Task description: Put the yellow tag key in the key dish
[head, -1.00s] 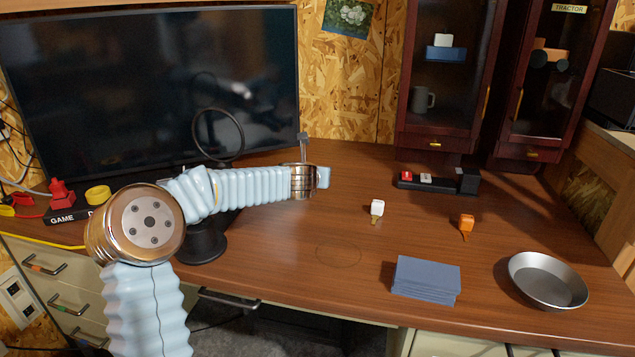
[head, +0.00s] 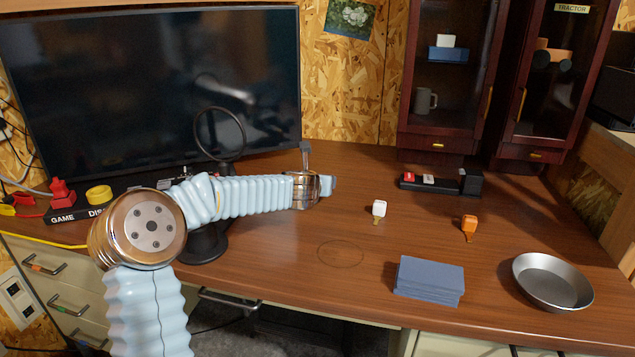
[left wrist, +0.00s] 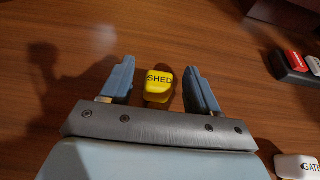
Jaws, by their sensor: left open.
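The yellow tag key (left wrist: 158,86), lettered SHED, is in the left wrist view, lying between the two fingers of my left gripper (left wrist: 160,70). Gaps show on both sides of the tag, so the gripper is open around it. In the head view my left gripper (head: 329,186) is low over the back middle of the bench, and the yellow tag is hidden there. A round silver metal dish (head: 552,282) stands at the front right of the bench and looks empty. My right gripper is not in view.
A white tag key (head: 379,209), an orange tag key (head: 469,224) and a blue-grey stack (head: 429,279) lie between gripper and dish. A black rack (head: 425,187) holding red and white tags is behind. A monitor (head: 150,90) and cabinets (head: 450,80) line the back.

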